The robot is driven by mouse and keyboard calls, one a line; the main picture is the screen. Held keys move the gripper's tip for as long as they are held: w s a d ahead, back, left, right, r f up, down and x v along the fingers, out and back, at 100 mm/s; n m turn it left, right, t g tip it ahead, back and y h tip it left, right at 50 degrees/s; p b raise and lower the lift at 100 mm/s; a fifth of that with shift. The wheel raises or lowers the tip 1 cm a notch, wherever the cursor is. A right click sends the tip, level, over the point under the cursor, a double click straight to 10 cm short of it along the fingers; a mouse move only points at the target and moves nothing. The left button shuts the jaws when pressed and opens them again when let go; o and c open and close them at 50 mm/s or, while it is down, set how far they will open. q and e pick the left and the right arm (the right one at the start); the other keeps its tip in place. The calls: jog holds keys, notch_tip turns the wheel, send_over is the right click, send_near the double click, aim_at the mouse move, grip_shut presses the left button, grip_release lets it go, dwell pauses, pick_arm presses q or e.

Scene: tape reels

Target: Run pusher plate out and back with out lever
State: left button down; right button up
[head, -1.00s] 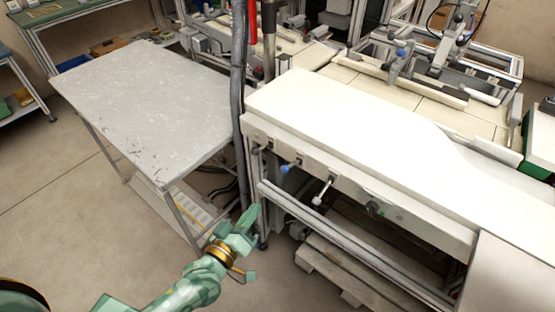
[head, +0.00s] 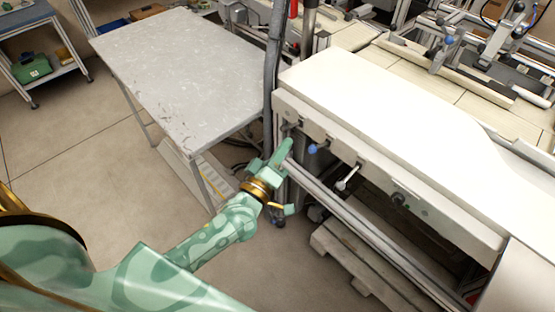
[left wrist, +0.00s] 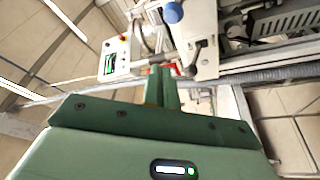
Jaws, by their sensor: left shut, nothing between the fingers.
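My left gripper (head: 284,150) is shut and empty, close to the front panel of the white-topped machine, just below its left end. The left wrist view shows its closed fingers (left wrist: 160,80) beside a dark-tipped lever (left wrist: 190,66); I cannot tell whether they touch. On the panel in the head view are a dark lever (head: 288,127) at the left, a blue-knobbed lever (head: 313,148), a white-knobbed lever (head: 346,179) and a black knob (head: 398,198). The blue knob (left wrist: 172,12) shows at the top of the left wrist view. I cannot tell which part is the pusher plate.
The machine's white top (head: 390,95) reaches to the right. A metal rail (head: 370,240) and a wooden pallet (head: 345,262) lie below the panel. Floor is clear at left.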

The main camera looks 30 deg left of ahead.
aim_at(319, 147)
pick_arm(q)
jog(key=w+d, duration=0.1)
jog(key=w+d+f+b, duration=0.1)
jog(key=w+d, duration=0.1)
jog(key=shift+w+d+f+b, duration=0.15)
jog(key=shift+d+f+b, duration=0.1)
jog(key=shift+b, duration=0.1)
